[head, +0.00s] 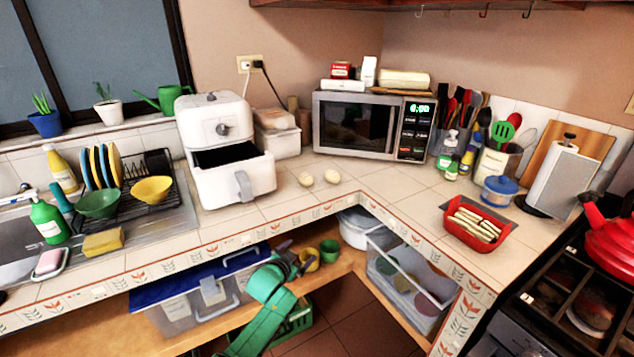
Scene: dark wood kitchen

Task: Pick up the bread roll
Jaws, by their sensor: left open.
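My left gripper (296,256), on a green arm, is open and empty. In the picture it shows below the counter's front edge, lower than the rolls and away from them. My right gripper is not in view.
A white air fryer (222,150) with its drawer pulled out stands left of the rolls. A microwave (370,125) stands behind them. A red tray (472,226) with pale strips is at right. The counter's front edge (300,215) lies between gripper and rolls.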

